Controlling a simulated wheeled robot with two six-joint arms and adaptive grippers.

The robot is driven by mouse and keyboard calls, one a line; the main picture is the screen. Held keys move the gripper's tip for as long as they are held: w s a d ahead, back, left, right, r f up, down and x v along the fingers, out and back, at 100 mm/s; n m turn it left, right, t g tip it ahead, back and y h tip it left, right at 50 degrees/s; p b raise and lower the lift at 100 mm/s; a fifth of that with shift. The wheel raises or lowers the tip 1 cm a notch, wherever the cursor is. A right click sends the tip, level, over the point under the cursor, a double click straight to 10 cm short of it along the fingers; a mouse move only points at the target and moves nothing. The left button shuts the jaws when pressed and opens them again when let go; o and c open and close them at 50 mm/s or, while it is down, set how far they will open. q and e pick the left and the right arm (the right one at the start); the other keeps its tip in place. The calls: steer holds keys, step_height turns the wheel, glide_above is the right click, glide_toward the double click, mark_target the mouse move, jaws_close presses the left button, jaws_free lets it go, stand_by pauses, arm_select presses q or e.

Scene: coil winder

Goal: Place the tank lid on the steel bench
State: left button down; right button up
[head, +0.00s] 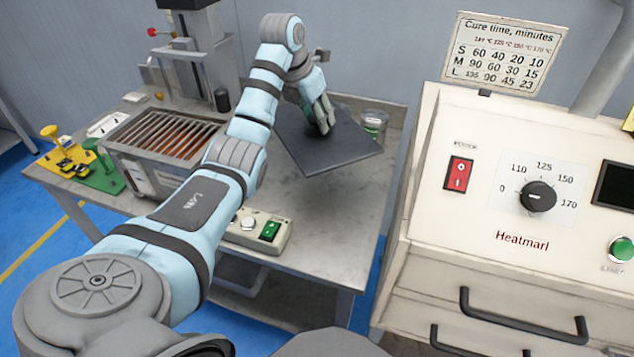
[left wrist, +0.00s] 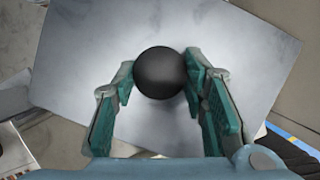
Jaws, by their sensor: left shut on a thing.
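The tank lid (head: 335,155) is a flat dark grey plate over the right part of the steel bench (head: 345,215). In the left wrist view the lid (left wrist: 100,40) looks lighter, with a round black knob (left wrist: 159,72) on top. My left gripper (head: 326,120) is shut on this knob, one finger on each side. The left gripper (left wrist: 160,82) also shows in the wrist view. I cannot tell whether the lid touches the bench or hangs just above it. My right gripper is out of view.
An open tank (head: 165,135) with orange-brown contents stands left of the lid. A glass jar (head: 374,125) is close behind the lid's right side. A control box (head: 255,232) sits at the bench front. A white oven cabinet (head: 520,160) stands to the right.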

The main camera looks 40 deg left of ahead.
mark_target(300, 140)
arm_select(q)
steer(key=f+b, duration=0.1)
steer(key=f, duration=0.7)
steer(key=f+b, duration=0.2)
steer(key=f, duration=0.6)
steer(key=shift+s+d+f, duration=0.1)
steer(key=shift+s+f, duration=0.1)
steer(key=c, duration=1)
jaws_free()
steer(key=shift+s+r, duration=0.1)
steer(key=shift+r, duration=0.25)
steer(key=p+v, duration=0.2)
steer(key=v, duration=0.9)
steer(key=shift+s+r, duration=0.15)
steer(key=shift+s, duration=0.05)
steer(key=shift+d, duration=0.1)
